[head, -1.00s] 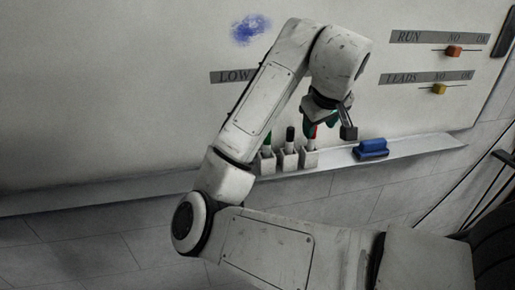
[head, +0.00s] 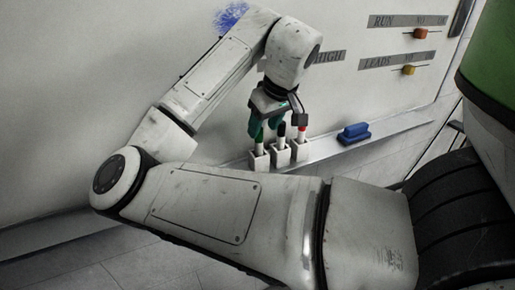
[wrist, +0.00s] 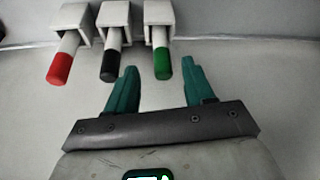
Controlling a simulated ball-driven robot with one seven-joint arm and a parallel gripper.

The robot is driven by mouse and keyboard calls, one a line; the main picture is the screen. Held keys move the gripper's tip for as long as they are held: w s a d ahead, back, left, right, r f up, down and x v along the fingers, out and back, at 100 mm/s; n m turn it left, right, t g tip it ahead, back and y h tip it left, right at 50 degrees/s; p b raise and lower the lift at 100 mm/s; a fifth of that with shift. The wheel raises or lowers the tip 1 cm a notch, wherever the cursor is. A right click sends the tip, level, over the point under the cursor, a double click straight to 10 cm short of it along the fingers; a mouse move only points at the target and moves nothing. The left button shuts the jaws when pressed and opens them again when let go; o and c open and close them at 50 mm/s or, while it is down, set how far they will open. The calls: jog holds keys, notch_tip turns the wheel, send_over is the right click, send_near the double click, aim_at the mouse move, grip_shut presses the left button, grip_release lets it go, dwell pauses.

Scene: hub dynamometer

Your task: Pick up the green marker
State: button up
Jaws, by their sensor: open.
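The green marker (wrist: 162,64) stands in the right-hand white holder in the wrist view, its green end towards me. In the head view the green marker (head: 259,136) is the leftmost of the three, partly hidden by my gripper. My gripper (head: 265,126) is open, with teal fingers. In the wrist view my gripper (wrist: 159,66) has one finger to the left and one to the right of the green marker's end. The fingers look apart from it; how far its end reaches between them I cannot tell.
The black marker (wrist: 110,65) and red marker (wrist: 61,66) stand in holders beside the green one. A blue eraser (head: 354,133) lies on the ledge (head: 395,128) to the right. The whiteboard (head: 100,90) rises behind, with sliders (head: 421,34) at upper right.

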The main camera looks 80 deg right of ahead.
aim_at(259, 137)
jog(key=shift+p+x, duration=0.45)
jog(key=shift+x, duration=2.1)
jog(key=shift+a, duration=0.15)
grip_shut()
